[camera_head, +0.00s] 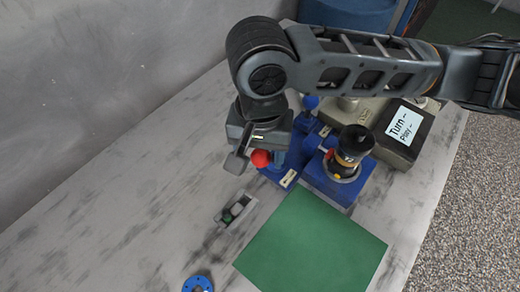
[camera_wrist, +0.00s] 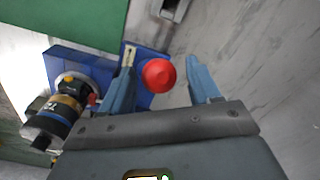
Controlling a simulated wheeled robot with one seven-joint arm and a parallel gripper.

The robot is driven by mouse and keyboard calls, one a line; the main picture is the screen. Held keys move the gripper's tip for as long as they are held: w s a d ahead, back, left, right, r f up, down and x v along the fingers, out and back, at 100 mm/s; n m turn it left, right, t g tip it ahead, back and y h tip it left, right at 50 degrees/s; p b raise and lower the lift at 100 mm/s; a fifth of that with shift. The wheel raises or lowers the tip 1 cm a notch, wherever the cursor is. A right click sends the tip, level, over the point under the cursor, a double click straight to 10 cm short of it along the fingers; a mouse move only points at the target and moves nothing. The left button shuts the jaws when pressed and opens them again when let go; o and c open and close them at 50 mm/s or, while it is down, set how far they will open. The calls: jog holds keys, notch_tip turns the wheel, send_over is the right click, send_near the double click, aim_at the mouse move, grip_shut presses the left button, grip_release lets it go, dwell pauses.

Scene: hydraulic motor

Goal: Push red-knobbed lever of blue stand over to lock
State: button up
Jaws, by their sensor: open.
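The red knob (camera_head: 261,158) of the lever shows at the blue stand (camera_head: 285,172), just beside my gripper (camera_head: 240,160). In the wrist view the red knob (camera_wrist: 159,75) lies between the two fingers of my gripper (camera_wrist: 160,72), nearer the left finger. The fingers are apart. I cannot tell whether a finger touches the knob. The blue stand (camera_wrist: 131,55) is partly hidden behind the left finger and the knob. The lever's shaft is hidden.
A second blue stand (camera_head: 325,187) holds a black and orange motor (camera_head: 351,150) to the right. A green mat (camera_head: 310,245), a grey holder (camera_head: 236,212) and a blue flanged disc (camera_head: 198,284) lie in front. A box with a display (camera_head: 404,126) stands at the back right.

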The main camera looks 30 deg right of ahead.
jog(key=shift+r+p, duration=2.05)
jog(key=shift+r, duration=0.15)
